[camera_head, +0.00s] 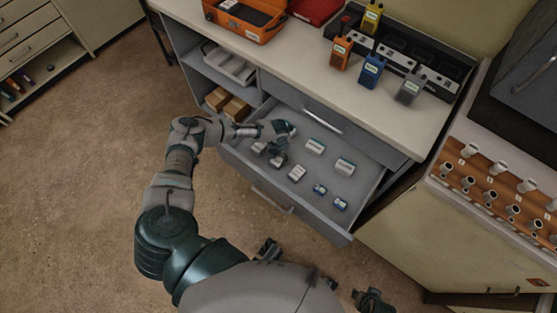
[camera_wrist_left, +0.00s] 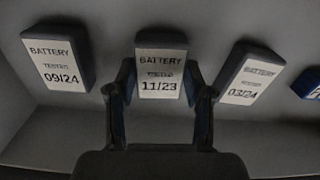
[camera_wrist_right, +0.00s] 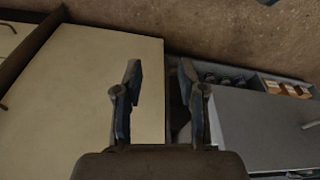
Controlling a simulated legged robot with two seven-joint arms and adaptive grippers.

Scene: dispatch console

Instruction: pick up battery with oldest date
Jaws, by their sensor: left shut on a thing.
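The open drawer (camera_head: 235,153) holds several batteries with printed dates. In the left wrist view, a battery marked 11/23 (camera_wrist_left: 160,75) lies between the two fingers of my left gripper (camera_wrist_left: 160,92), which is shut on it. A battery marked 09/24 (camera_wrist_left: 57,62) is to its left and one marked 03/24 (camera_wrist_left: 250,80) to its right, tilted. In the head view my left gripper (camera_head: 279,148) reaches into the drawer and partly hides the near batteries. White-labelled batteries (camera_head: 314,146) (camera_head: 345,165) lie farther right, with unreadable dates. My right gripper (camera_wrist_right: 160,80) is open and empty.
Two small blue cells (camera_head: 319,189) (camera_head: 340,204) lie at the drawer's right front. Above the drawer is a counter with radios (camera_head: 371,70) and an orange case (camera_head: 243,20). The floor (camera_head: 80,190) at left is clear.

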